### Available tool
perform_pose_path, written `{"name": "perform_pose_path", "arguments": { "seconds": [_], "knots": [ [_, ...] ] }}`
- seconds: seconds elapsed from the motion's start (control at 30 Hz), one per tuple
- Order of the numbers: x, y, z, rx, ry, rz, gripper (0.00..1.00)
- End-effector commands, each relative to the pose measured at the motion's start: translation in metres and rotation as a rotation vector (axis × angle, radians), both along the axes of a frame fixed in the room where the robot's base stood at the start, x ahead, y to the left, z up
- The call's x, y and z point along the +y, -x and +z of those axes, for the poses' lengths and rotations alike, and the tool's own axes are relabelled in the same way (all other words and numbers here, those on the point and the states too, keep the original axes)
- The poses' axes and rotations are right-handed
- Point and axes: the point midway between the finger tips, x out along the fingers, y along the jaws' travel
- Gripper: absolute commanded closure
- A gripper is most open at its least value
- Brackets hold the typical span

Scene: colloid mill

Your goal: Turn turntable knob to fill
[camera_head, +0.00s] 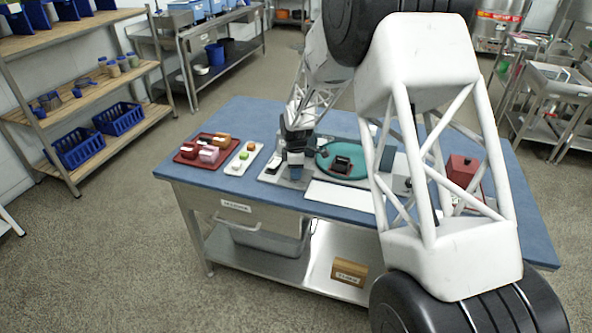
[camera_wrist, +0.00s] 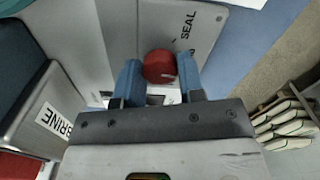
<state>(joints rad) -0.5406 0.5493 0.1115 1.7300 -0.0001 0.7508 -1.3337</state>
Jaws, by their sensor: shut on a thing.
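A round red knob (camera_wrist: 158,66) sits on a light grey panel (camera_wrist: 205,40) in the wrist view. The panel has the word SEAL printed on it, with another marking partly hidden. My gripper (camera_wrist: 160,80) has a blue-padded finger on each side of the knob and is shut on it. In the head view my gripper (camera_head: 295,170) is low over the left part of the grey station on the blue table, and it hides the knob there. A teal round turntable (camera_head: 324,163) with a dark block (camera_head: 343,164) on it is just right of my gripper.
On the blue table (camera_head: 240,118), a dark red tray (camera_head: 187,157) with several blocks and a white tray (camera_head: 236,170) with small items lie to the left. A red box (camera_head: 462,170) stands at right. A box labelled BRINE (camera_wrist: 50,125) is left in the wrist view.

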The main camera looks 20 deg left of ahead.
Motion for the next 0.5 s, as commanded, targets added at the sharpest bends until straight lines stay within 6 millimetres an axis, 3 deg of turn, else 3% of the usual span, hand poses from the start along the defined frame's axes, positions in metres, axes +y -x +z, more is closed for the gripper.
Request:
{"name": "perform_pose_path", "arguments": {
  "seconds": [0.5],
  "knots": [
    [0.0001,-0.0002,0.0015,-0.001,0.000,-0.409,0.88]
  ]
}}
